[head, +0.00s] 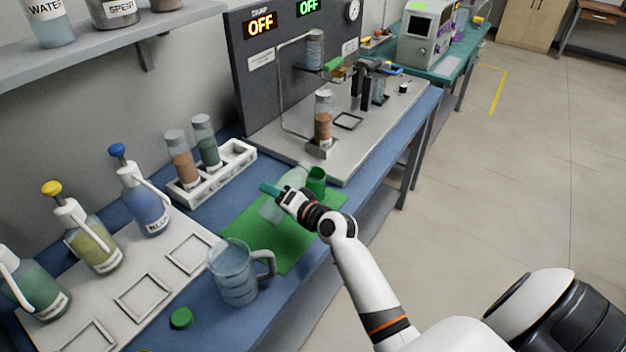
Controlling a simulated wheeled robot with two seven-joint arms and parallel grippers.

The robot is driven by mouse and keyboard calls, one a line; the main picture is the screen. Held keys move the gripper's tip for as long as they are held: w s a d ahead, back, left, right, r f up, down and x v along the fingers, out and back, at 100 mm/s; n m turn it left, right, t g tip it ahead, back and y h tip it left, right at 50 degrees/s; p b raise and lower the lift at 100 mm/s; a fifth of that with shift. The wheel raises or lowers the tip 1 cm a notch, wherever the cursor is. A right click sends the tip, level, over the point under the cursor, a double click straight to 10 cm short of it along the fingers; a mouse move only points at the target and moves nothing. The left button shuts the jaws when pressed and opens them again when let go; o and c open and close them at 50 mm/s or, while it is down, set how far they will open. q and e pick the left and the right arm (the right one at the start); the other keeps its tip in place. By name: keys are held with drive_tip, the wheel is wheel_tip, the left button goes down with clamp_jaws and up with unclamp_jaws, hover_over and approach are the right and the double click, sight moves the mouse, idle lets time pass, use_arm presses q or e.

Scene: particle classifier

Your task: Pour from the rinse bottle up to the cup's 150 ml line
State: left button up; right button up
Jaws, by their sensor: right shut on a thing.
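The cup (232,283) is a clear jug with a handle, standing upright on the blue bench at the lower middle. It looks bluish, as if holding liquid; its level and 150 ml line cannot be read. My right gripper (272,190) is shut on a pale translucent bottle (271,211), which looks like the rinse bottle. The bottle is tilted over the green mat, up and to the right of the cup and apart from it. The gripper hides its middle, and no stream shows. My left gripper is not in view.
A small green cylinder (316,181) is at the green mat's (265,242) far end. A green cap (181,318) lies left of the cup. Pump bottles (146,205) and a vial rack (212,174) are at left. The classifier rig (300,80) stands behind.

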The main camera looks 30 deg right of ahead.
drive_tip(key=shift+d+f+n+b, duration=0.15)
drive_tip(key=shift+f+n+b, duration=0.15)
drive_tip(key=shift+b, duration=0.05)
drive_tip(key=f+n+b, duration=0.1)
drive_tip(key=d+f+n+b, duration=0.1)
drive_tip(key=b, duration=0.1)
drive_tip(key=shift+w+d+f+t+h, duration=0.1)
drive_tip(key=shift+w+f+t+h, duration=0.1)
drive_tip(key=shift+t+h, duration=0.2)
drive_tip(key=shift+w+d+r+n, duration=0.1)
drive_tip(key=shift+d+r+n, duration=0.25)
drive_tip(key=shift+n, duration=0.65)
drive_tip(key=shift+a+r+n+t, duration=0.15)
drive_tip(key=shift+r+n+t, duration=0.15)
drive_tip(key=shift+n, duration=0.5)
drive_tip(key=shift+n+h, duration=0.4)
drive_tip(key=shift+n, duration=0.3)
drive_tip(key=shift+a+f+n+t+b, duration=0.1)
drive_tip(key=shift+n+t+b, duration=0.3)
drive_tip(key=shift+n, duration=0.8)
drive_tip(key=shift+f+n+t, duration=0.1)
drive_tip(key=shift+n+t, duration=0.2)
drive_tip(key=shift+n, duration=0.4)
